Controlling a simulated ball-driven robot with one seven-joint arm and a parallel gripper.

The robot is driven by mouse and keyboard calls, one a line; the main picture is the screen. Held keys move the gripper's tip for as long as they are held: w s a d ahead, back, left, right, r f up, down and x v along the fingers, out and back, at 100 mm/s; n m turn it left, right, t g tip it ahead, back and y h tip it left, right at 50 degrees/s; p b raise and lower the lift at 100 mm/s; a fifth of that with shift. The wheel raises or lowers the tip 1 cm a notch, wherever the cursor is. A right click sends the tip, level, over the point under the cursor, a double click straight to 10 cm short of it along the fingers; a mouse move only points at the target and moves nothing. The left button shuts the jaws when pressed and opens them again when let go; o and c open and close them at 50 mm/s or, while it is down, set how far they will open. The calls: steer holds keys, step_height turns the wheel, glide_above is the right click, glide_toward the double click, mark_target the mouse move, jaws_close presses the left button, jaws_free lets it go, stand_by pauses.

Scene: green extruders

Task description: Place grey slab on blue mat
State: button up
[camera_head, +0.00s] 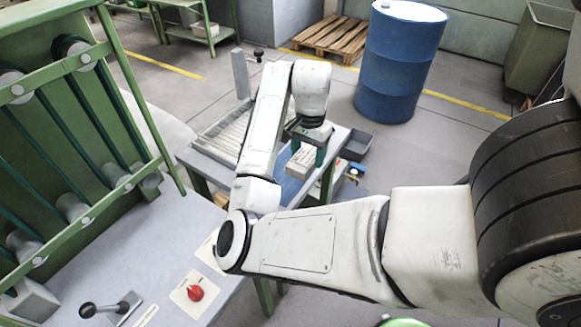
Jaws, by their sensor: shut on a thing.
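The grey slab (300,161) is a pale block below my gripper, over the small table. My gripper (306,147) points down and is shut on the slab; a dark green finger shows at the slab's right side. The blue mat (290,189) lies on the right part of the small table, partly hidden by the slab and my arm. The slab overlaps the mat in this view. I cannot tell whether it touches the mat or hangs just above it.
A slatted grey tray (221,132) lies on the table left of the mat. A blue drum (399,60) stands behind, with a wooden pallet (331,38) nearby. A green machine frame (70,130) and a bench with a red knob (195,292) fill the left front.

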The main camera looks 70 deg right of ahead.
steer(key=w+d+f, duration=0.1)
steer(key=w+f, duration=0.1)
steer(key=w+d+f, duration=0.1)
steer(key=w+f, duration=0.1)
steer(key=w+d+f, duration=0.2)
steer(key=shift+w+f, duration=0.2)
steer(key=shift+f, duration=0.2)
step_height(320, 180, down, 3)
steer(key=shift+w+d+f, duration=0.15)
steer(key=shift+f, duration=0.05)
steer(key=o, duration=1.6)
steer(key=shift+c, duration=0.2)
